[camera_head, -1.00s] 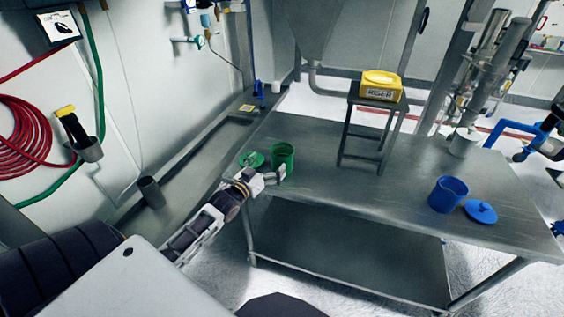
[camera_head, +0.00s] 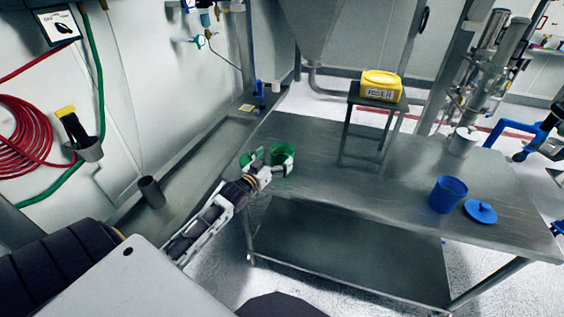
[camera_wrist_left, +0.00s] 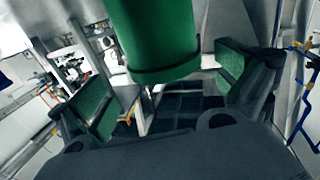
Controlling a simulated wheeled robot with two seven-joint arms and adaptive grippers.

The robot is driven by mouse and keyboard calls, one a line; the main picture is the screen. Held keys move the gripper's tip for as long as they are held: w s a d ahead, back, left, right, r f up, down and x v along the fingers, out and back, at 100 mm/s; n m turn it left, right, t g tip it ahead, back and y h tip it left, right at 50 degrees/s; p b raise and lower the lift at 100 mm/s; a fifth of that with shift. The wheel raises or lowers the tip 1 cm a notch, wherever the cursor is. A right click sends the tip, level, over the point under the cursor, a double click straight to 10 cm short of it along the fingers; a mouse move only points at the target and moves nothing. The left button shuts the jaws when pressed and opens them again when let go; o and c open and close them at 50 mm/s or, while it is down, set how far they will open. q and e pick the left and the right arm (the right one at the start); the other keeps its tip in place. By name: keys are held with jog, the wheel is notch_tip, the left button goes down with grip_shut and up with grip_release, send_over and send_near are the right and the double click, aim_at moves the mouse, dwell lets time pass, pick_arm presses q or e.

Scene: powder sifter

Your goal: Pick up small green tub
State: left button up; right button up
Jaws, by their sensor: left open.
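The small green tub (camera_head: 282,152) stands upright at the left end of the metal table, partly hidden behind my left gripper (camera_head: 272,164). My left gripper is open, with its fingers on either side of the tub. In the left wrist view the tub (camera_wrist_left: 160,45) hangs in the upper middle of the picture between the two spread fingers of the gripper (camera_wrist_left: 165,95). No finger clearly presses on it there. My right gripper is not in view.
The metal table (camera_head: 330,205) is bare in the middle. A blue tub (camera_head: 447,196) and a blue lid (camera_head: 481,211) are at its right. A yellow box (camera_head: 380,86) sits on a small metal stand (camera_head: 362,130) at the back. A white cup (camera_head: 463,142) stands behind right.

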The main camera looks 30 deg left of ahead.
aim_at(288, 145)
pick_arm(q)
jog(key=shift+w, duration=0.15)
jog(key=shift+w+a+r+p, duration=0.1)
jog(key=shift+w+a+p, duration=0.05)
jog(key=shift+w, duration=0.85)
jog(key=shift+w+a+p, duration=0.1)
jog(key=shift+w+p, duration=0.05)
jog(key=shift+w, duration=1.3)
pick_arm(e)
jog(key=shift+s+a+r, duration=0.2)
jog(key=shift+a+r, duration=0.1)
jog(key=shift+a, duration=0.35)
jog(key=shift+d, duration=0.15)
pick_arm(q)
jog(key=c, duration=1.3)
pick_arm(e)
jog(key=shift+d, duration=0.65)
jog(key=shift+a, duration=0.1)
